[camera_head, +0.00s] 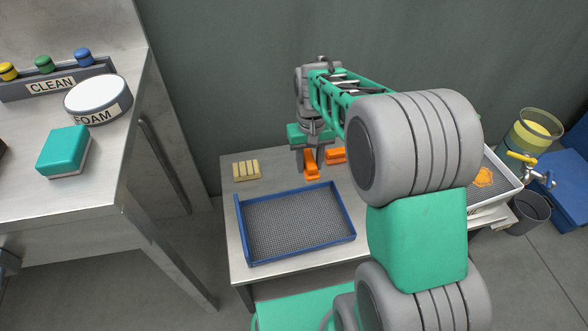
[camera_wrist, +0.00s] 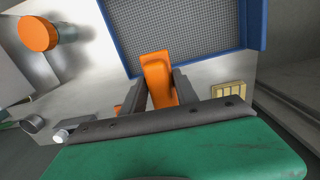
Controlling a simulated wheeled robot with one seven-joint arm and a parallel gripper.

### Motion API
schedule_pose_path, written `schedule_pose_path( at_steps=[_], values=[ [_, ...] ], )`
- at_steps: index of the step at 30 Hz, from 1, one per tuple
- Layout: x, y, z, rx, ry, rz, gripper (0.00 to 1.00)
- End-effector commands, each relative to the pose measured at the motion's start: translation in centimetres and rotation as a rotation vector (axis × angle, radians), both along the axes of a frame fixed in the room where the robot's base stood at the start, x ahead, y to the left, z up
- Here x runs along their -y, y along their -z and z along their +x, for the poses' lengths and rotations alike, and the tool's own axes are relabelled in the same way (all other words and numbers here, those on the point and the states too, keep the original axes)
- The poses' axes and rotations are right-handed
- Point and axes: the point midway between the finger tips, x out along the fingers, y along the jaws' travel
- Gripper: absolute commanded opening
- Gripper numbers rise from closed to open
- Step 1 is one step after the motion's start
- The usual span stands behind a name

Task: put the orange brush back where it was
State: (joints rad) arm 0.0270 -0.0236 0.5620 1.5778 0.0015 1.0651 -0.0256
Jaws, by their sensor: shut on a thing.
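The orange brush (camera_head: 311,171) is between the fingers of my gripper (camera_head: 308,160), over the rear part of the metal table. In the wrist view, my gripper (camera_wrist: 160,90) is shut on the orange brush (camera_wrist: 156,70), which points toward the mesh tray. I cannot tell whether the brush touches the table. Its lower part and bristles are hidden. A second orange piece (camera_head: 335,156) lies just right of my gripper in the head view.
A blue-rimmed mesh tray (camera_head: 240,235) lies in front of the brush. A tan slotted block (camera_head: 246,170) lies to the left on the table (camera_head: 230,200). A counter with a teal sponge (camera_head: 63,150) and foam dish (camera_head: 97,97) stands left. A white tray (camera_head: 505,181) is at right.

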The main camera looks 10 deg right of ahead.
Motion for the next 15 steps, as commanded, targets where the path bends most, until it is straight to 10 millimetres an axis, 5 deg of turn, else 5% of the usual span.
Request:
schedule_pose_path(
  at_steps=[9,15],
  values=[
    [-0.8,4.3,8.4,-0.001,-0.003,0.0,0.0],
    [-1.2,8.4,11.9,-0.001,-0.003,0.0,0.0]
  ],
)
